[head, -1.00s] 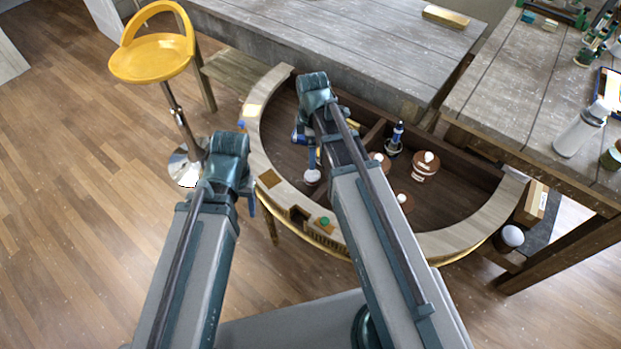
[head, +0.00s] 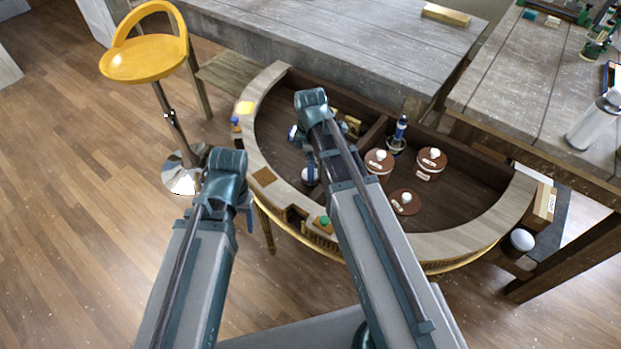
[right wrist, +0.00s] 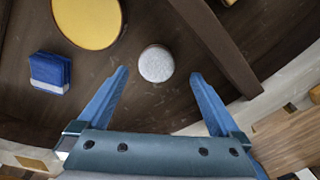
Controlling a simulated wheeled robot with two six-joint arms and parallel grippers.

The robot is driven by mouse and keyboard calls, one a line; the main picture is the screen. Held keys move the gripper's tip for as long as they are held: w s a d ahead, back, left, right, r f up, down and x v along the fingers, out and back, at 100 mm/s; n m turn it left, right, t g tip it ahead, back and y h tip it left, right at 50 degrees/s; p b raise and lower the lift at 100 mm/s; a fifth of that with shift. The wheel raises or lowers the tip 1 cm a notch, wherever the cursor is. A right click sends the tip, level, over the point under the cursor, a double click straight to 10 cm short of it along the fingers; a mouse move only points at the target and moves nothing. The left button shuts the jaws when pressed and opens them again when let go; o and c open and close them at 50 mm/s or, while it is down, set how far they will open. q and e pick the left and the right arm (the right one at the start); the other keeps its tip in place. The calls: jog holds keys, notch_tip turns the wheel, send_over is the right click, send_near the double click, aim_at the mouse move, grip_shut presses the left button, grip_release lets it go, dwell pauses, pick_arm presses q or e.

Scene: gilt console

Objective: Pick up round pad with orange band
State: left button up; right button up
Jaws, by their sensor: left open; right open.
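A small round pad (right wrist: 156,64) with a pale grey speckled top lies on the dark console floor. Only a thin brownish edge shows around it, so I cannot make out an orange band clearly. My right gripper (right wrist: 160,84) is open and empty, its two blue fingers pointing toward the pad, which is just beyond and between the tips. In the head view the pad (head: 310,176) shows as a pale round patch beside my right gripper, partly hidden. My left gripper (head: 247,216) is open outside the console's left front edge, over the floor.
The curved console (head: 262,98) has a raised pale rim and inner dividers (right wrist: 216,45). A yellow disc (right wrist: 88,18) and a blue-and-white block (right wrist: 50,72) lie near the pad. Brown lidded round things (head: 431,162) stand to the right. A yellow stool (head: 145,58) stands left.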

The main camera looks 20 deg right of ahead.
jog(key=f+b, duration=0.4)
jog(key=f, duration=0.1)
jog(key=shift+w+d, duration=0.2)
jog(key=shift+w, duration=0.05)
jog(key=shift+r, duration=0.15)
jog(key=c, duration=1.4)
